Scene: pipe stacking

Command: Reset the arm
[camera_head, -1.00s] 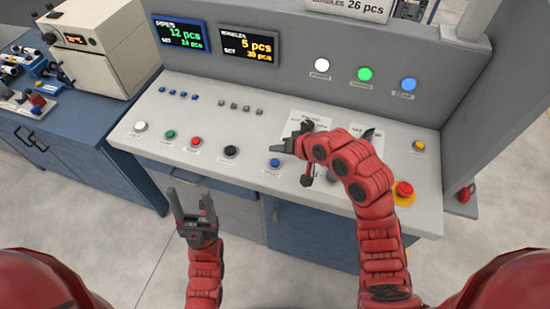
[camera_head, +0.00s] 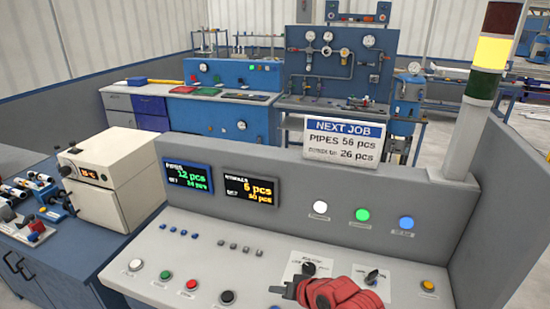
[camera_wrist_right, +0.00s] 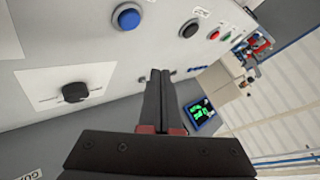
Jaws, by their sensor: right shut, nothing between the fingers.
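My right gripper (camera_head: 284,290) is over the sloped control panel (camera_head: 235,272) at the bottom of the head view, with part of my red arm behind it. In the right wrist view its two dark fingers (camera_wrist_right: 158,88) lie together with nothing between them. A black rotary knob (camera_head: 310,268) on a white label sits just beyond the gripper, and a knob also shows at the left of the wrist view (camera_wrist_right: 75,92). A blue button (camera_wrist_right: 127,16) and a black button (camera_wrist_right: 188,28) lie on the panel there. My left gripper is out of view.
A second knob (camera_head: 372,277) and a yellow button (camera_head: 428,286) are to the right. White, green and blue lights line the back wall. Two displays (camera_head: 187,178) stand behind the panel. A beige oven (camera_head: 105,180) stands on the left bench. A signal tower (camera_head: 490,55) glows yellow.

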